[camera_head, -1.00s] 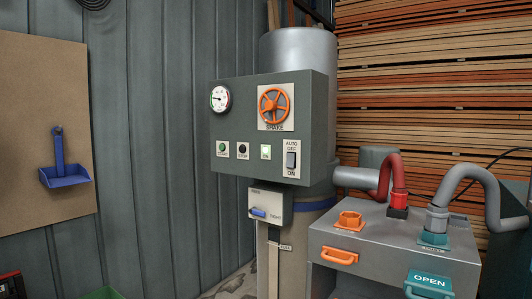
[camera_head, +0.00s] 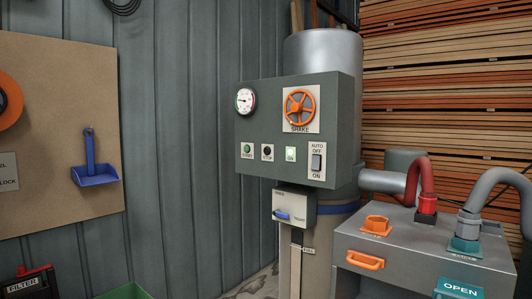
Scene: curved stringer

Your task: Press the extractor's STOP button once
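The extractor's grey-green control box (camera_head: 262,117) is mounted on a metal cylinder, right of the middle of the head view. The STOP button (camera_head: 267,149) is a small dark button on a white plate low on the box's face. Left of it is the green START button (camera_head: 247,149). Right of it is a lit pale green ON lamp (camera_head: 291,151). Further right is an AUTO/OFF/ON rocker switch (camera_head: 316,162). Neither of my grippers is in view.
An orange SHAKE handwheel (camera_head: 299,107) and a round gauge (camera_head: 245,100) sit above the buttons. A small box with a blue lever (camera_head: 283,215) hangs below. A grey cabinet (camera_head: 430,246) with red and grey hoses stands at the right. A pegboard with a blue dustpan (camera_head: 95,174) is at the left.

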